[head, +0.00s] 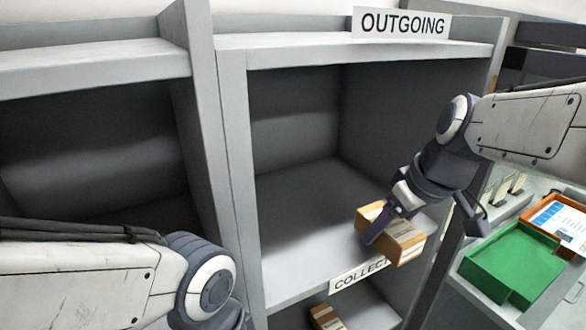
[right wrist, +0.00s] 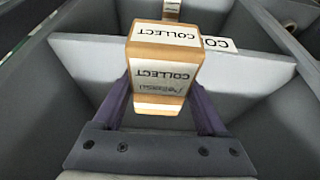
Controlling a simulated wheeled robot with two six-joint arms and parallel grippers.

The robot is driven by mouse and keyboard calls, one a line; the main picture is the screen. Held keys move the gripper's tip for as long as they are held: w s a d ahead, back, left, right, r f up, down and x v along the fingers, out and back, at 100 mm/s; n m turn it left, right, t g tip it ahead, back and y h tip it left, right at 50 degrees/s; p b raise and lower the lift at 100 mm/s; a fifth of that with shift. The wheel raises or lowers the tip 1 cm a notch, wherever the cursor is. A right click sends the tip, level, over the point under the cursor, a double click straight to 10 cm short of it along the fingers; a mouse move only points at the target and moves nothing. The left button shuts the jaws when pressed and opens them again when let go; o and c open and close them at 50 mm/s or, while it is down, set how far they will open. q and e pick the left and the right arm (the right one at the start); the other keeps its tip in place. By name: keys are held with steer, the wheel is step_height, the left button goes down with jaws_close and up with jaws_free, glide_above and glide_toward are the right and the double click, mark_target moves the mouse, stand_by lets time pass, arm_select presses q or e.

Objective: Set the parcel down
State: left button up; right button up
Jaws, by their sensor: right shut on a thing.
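The parcel (head: 406,246) is a small tan cardboard box with a pale band. In the right wrist view the parcel (right wrist: 162,66) shows white faces reading COLLECT. My right gripper (head: 388,232) is shut on it, with one finger on each side. The parcel is at the front edge of the shelf (head: 290,262) labelled COLLECT, at its right end, and covers part of the label (head: 358,274). I cannot tell whether it touches the shelf. My left arm shows at the lower left, but its gripper is out of view.
The shelf bay behind the parcel is empty, with a divider (head: 232,180) on its left. An OUTGOING sign (head: 402,24) stands on top. Another box (head: 327,317) lies on the level below. A green tray (head: 512,262) and an orange tray (head: 570,244) are at the right.

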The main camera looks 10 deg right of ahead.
mark_target(377, 212)
steer(key=shift+w+a+f+b, duration=0.25)
steer(key=shift+w+a+b, duration=0.1)
steer(key=shift+w+b, duration=0.5)
steer(key=shift+w+a+r+p, duration=0.45)
steer(key=shift+w+p, duration=0.15)
steer(key=shift+p, duration=0.3)
steer(key=w+a+p, duration=0.1)
steer(key=w, duration=0.1)
steer(key=w+p, duration=0.1)
steer(key=w, duration=0.1)
steer(key=w+a+p, duration=0.1)
steer(key=w, duration=0.2)
steer(key=shift+a, duration=0.35)
steer(key=shift+w+a+p, duration=0.2)
steer(key=shift+w+p, duration=0.15)
steer(key=shift+w, duration=0.15)
step_height(377, 212, down, 3)
steer(key=shift+s+r+p, duration=0.1)
steer(key=shift+p, duration=0.25)
steer(key=shift+f, duration=0.4)
arm_select(q)
step_height(377, 212, up, 4)
steer(key=shift+f, duration=0.25)
arm_select(e)
steer(key=shift+f, duration=0.1)
arm_select(q)
steer(key=shift+f, duration=0.1)
arm_select(e)
steer(key=shift+f, duration=0.15)
